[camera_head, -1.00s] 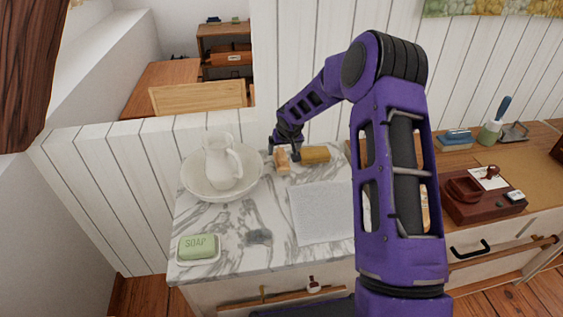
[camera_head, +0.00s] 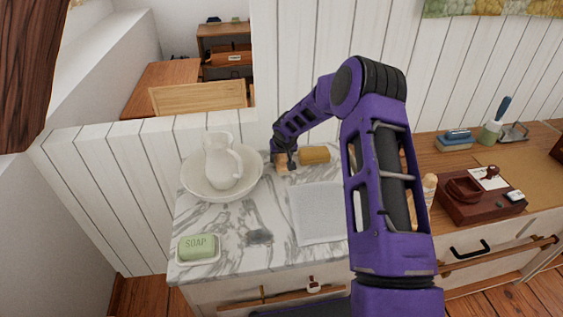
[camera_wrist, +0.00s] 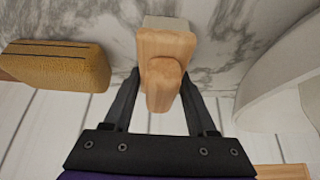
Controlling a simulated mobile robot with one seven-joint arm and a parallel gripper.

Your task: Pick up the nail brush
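The nail brush (camera_wrist: 165,55) is a small block of pale wood with a raised wooden knob and a whitish underside. It rests on the marble top near the back wall. In the head view the nail brush (camera_head: 281,164) is partly covered by my gripper (camera_head: 288,165). In the wrist view my gripper (camera_wrist: 161,78) is open, with one dark finger on each side of the brush. A gap shows between the fingers and the knob. The fingertips are partly hidden by the brush, so contact there cannot be told.
A golden-brown block (camera_head: 314,155) lies close to the right of the brush. A white basin (camera_head: 195,187) with a pitcher (camera_head: 220,165) stands to the left. A grey-white cloth (camera_head: 318,213), a soap (camera_head: 198,246) and the plank wall (camera_head: 200,133) are around it.

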